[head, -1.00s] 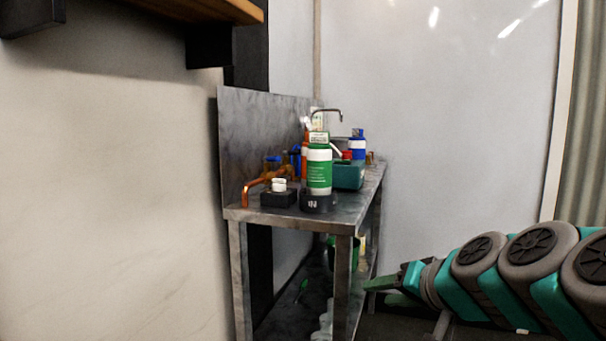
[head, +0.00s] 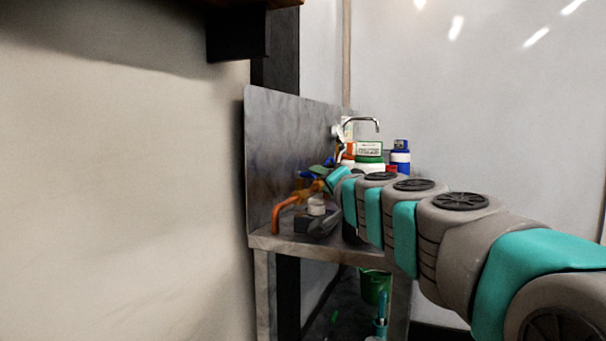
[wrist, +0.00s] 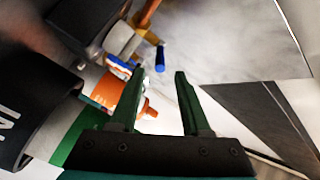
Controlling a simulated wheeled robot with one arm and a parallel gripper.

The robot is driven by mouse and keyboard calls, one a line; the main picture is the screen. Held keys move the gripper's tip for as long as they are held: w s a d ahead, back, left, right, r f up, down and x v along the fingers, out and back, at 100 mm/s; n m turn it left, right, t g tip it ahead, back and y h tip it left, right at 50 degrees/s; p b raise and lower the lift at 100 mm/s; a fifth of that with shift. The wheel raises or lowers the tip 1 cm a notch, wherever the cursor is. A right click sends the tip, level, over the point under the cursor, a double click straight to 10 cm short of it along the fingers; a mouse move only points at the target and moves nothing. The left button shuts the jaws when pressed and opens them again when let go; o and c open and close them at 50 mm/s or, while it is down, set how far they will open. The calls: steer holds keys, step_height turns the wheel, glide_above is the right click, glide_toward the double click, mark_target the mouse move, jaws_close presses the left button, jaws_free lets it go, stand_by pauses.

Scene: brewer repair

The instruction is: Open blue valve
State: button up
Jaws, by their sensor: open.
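The blue valve's handle (wrist: 160,57) shows in the wrist view as a short blue lever beside the copper pipe (wrist: 147,15). In the head view, blue valve parts (head: 305,174) show above the bent copper pipe (head: 288,210) on the metal bench, partly hidden by my arm. My gripper (wrist: 159,73) is open and empty. In the wrist view the handle appears just beyond the fingertips, in line with the gap between them. I cannot tell whether they touch. In the head view my gripper (head: 325,172) is beside the pipework, small and partly hidden.
A black box with a white knob (head: 316,207) stands near the bench front (head: 262,241). An orange bottle (wrist: 108,90) and a green-and-white container (wrist: 80,135) are close left of my fingers. A metal back panel (head: 285,150) rises behind the pipes. A blue-and-white canister (head: 400,157) stands farther back.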

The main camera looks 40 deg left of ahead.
mark_target(310, 175)
steer(key=shift+r+p+x, duration=0.2)
steer(key=shift+p+x, duration=1.5)
steer(key=shift+x, duration=1.65)
steer(key=shift+w+a+f, duration=0.2)
steer(key=shift+w+a, duration=0.1)
steer(key=shift+a, duration=0.25)
jaws_close()
